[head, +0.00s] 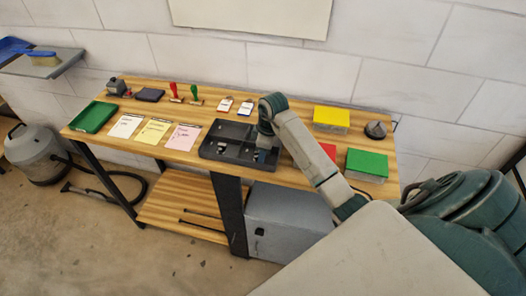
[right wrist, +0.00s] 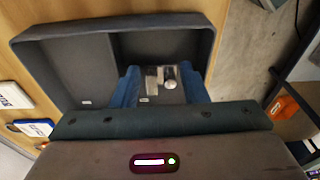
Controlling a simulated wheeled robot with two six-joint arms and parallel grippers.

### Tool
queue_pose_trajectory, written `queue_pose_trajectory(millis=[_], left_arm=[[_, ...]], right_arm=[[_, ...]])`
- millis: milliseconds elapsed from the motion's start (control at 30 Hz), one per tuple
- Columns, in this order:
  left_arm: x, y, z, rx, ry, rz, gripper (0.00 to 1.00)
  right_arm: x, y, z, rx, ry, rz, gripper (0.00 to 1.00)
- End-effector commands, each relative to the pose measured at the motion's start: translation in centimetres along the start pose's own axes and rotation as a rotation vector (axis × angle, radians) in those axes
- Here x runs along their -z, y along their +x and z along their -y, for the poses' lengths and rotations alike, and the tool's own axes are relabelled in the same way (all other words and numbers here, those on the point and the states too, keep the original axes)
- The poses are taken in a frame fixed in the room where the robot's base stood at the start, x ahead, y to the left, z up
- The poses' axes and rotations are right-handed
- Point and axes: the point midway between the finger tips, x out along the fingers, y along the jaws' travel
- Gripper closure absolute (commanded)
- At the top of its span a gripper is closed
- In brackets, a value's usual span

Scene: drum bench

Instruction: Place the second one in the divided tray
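The dark divided tray (head: 218,151) sits on the wooden bench, and its rim and compartments also fill the upper part of the right wrist view (right wrist: 110,27). My right gripper (head: 263,153) points down into the tray's right part. In the right wrist view its two blue fingers (right wrist: 162,92) stand apart. Small shiny metal pieces (right wrist: 169,76) show between the fingers, inside the tray; I see no finger clearly pressed on them. Small white labels mark the tray floor. My left gripper is out of view.
Two tags (head: 225,104) lie behind the tray. Sheets of paper (head: 154,131), a green tray (head: 94,117) and stamps (head: 175,91) are to the left.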

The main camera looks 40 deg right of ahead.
Motion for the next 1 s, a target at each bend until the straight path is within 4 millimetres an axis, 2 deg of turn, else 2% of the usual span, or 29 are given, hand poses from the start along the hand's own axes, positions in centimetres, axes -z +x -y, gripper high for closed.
queue_pose_trajectory(millis=[167, 333, 400, 467, 600, 800, 1000], left_arm=[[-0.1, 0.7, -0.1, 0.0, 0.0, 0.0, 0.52], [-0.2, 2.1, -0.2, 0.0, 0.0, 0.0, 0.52], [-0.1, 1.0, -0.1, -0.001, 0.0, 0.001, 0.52], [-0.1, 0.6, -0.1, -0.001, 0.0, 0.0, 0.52], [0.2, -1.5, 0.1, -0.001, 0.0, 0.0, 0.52], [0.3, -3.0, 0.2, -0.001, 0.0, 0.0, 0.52], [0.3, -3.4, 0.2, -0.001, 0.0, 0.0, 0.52]], right_arm=[[0.1, -1.4, -0.1, -0.004, -0.002, -0.003, 0.6], [0.0, -4.7, -0.2, -0.007, -0.002, -0.003, 0.6], [0.1, -6.9, -0.1, -0.004, -0.001, -0.001, 0.6], [0.1, -8.2, -0.1, -0.004, -0.001, -0.002, 0.6], [0.1, -10.1, 0.0, 0.0, 0.0, 0.0, 0.6], [0.1, -11.8, 0.0, 0.0, 0.001, 0.0, 0.6], [0.0, -12.2, 0.0, 0.0, 0.0, 0.0, 0.6]])
